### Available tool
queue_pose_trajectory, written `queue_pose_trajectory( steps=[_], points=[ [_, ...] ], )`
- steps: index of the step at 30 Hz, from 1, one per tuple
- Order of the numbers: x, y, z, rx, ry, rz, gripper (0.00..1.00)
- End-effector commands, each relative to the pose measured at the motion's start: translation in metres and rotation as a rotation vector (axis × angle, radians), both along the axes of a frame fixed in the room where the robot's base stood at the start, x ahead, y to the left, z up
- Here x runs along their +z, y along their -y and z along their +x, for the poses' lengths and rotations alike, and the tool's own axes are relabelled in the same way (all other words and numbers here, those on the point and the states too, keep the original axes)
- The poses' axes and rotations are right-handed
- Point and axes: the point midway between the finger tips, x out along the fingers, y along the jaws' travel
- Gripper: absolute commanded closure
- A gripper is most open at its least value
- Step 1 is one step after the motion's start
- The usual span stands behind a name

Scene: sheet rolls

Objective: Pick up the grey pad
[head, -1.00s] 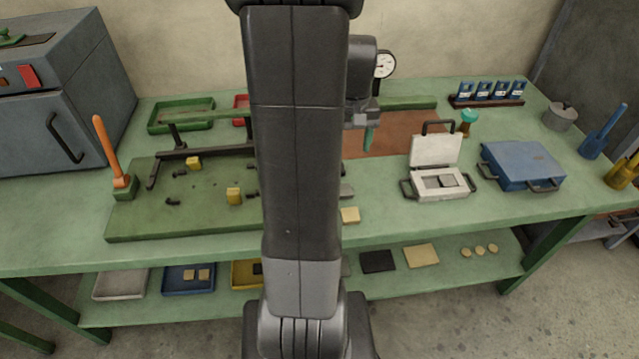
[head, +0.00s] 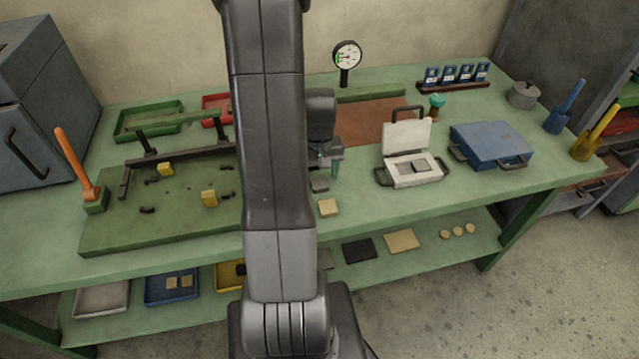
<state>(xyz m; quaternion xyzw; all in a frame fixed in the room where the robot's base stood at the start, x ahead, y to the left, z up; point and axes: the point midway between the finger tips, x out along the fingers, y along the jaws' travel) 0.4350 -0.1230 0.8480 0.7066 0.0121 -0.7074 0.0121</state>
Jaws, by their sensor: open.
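A small flat grey pad (head: 319,185) lies on the green bench, just behind a pale yellow pad (head: 328,208) and right beside my arm. Another small dark grey piece (head: 426,166) sits inside an open white case (head: 405,182) to the right. My gripper (head: 336,168) is open and points down, just above and slightly right of the grey pad in the picture. My arm and wrist hide part of the gripper. I cannot tell how high the fingertips are above the bench.
A green board (head: 120,235) with yellow blocks lies left, with an orange-handled tool (head: 73,160). A dial gauge (head: 347,57) stands behind my gripper. A closed blue case (head: 490,143) lies right. The bench front between the yellow pad and white case is clear.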

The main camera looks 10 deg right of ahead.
Motion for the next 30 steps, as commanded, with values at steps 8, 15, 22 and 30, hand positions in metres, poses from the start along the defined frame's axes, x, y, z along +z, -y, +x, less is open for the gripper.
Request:
queue_pose_trajectory(
  steps=[8, 15, 22, 30],
  points=[
    [-0.0153, 0.0003, 0.0, 0.0, 0.001, 0.0, 0.36],
    [-0.015, 0.0004, 0.0001, 0.0, 0.001, 0.0, 0.54],
    [-0.0148, 0.0004, 0.0002, 0.0, 0.001, 0.0, 0.84],
    [-0.0097, 0.0005, 0.0006, 0.0, 0.002, 0.0, 0.84]
  ],
)
